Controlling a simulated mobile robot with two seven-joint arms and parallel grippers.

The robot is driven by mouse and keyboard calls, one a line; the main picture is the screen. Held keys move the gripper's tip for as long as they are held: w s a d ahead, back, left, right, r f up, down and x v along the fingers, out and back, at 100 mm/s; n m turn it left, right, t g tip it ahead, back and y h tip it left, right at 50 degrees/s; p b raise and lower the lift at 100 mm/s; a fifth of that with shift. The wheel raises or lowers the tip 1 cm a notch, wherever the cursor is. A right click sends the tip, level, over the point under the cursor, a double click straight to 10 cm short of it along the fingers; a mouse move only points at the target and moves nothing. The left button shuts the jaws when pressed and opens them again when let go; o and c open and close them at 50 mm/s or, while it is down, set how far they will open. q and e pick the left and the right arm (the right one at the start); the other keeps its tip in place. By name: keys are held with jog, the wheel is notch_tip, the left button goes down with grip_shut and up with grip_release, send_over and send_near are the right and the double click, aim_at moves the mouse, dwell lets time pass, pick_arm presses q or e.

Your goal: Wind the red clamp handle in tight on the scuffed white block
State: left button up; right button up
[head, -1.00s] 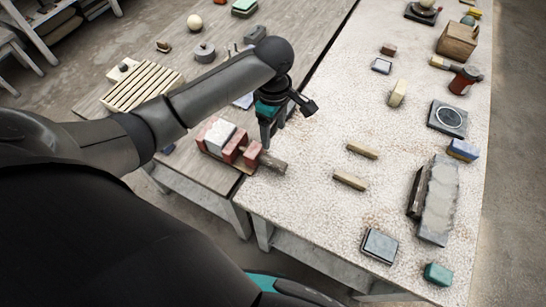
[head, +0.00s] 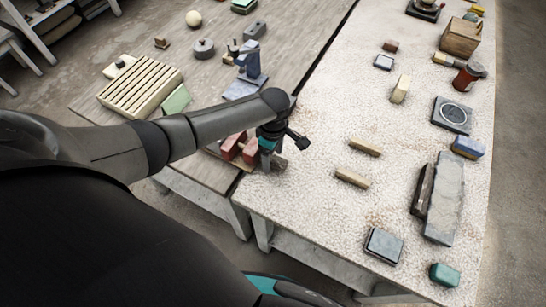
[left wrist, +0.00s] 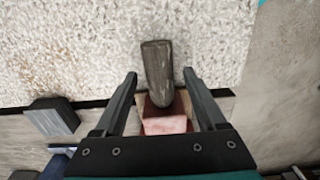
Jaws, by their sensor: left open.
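The red clamp (head: 240,148) sits at the near right corner of the wooden table, partly behind my left arm. In the left wrist view its red end block (left wrist: 166,122) shows, with a grey-brown, rounded handle (left wrist: 158,72) sticking out from it. The handle does not look red here. My left gripper (left wrist: 160,78) is open, one finger on each side of the handle, with gaps showing on both sides. In the head view the left gripper (head: 270,162) points down over the handle end. The scuffed white block is hidden behind my arm. My right gripper is not in view.
A blue vise-like stand (head: 249,66) and a slatted cream rack (head: 140,86) stand farther back on the wooden table. On the speckled table, two wooden sticks (head: 352,178) lie right of the gripper. The surface between is clear.

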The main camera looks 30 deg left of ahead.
pick_arm(q)
jog(key=shift+f, duration=0.25)
grip_shut()
dwell(0.5)
